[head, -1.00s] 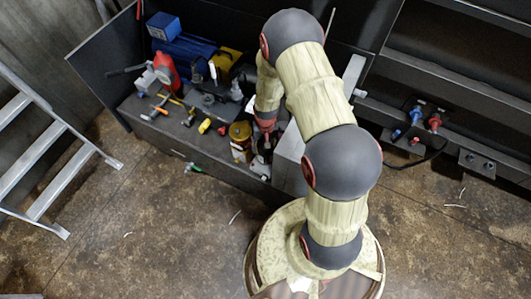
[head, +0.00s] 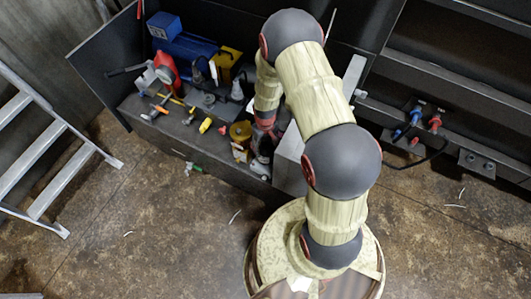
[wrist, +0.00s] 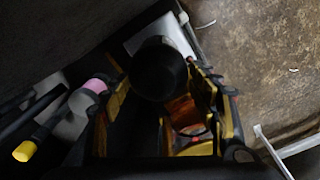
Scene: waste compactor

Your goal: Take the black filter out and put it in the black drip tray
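In the wrist view a black round cylinder (wrist: 158,68), which looks like the black filter, sits between the two yellow-edged fingers of my gripper (wrist: 162,92). The fingers stand apart, one on each side of it. The picture is too dark to tell whether they touch it. I cannot identify the black drip tray with certainty.
The dark bench holds a red container (head: 166,70), a blue machine (head: 188,48), a yellow box (head: 228,62) and several hand tools. A grey box (head: 290,160) stands right of my gripper. A metal ladder (head: 50,150) stands at the left. The floor before the bench is mostly clear.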

